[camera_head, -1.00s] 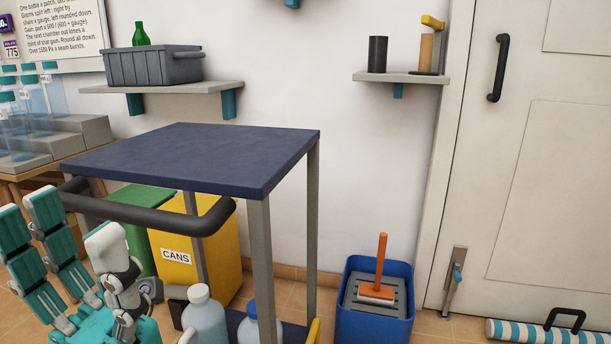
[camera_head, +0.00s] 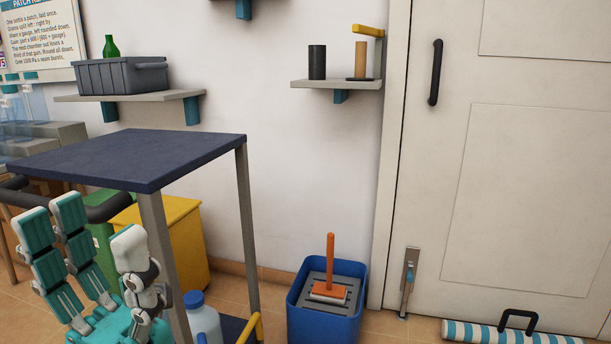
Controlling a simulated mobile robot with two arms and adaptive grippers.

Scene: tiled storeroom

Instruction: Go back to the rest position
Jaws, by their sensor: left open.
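My left gripper (camera_head: 98,250) shows at the lower left, with teal and white fingers pointing up. It is open and nothing shows between its fingers. It is in front of the cart (camera_head: 130,160) with the dark blue top, near the cart's black handle. I cannot tell whether it touches the cart. My right gripper is not in view.
The bare-topped cart has a blue-capped bottle (camera_head: 203,322) low down. A yellow bin (camera_head: 185,240) and a green bin stand behind it. A blue bucket (camera_head: 325,325) with an orange-handled tool stands right of it. A striped roll (camera_head: 480,333) lies by the white door (camera_head: 500,130).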

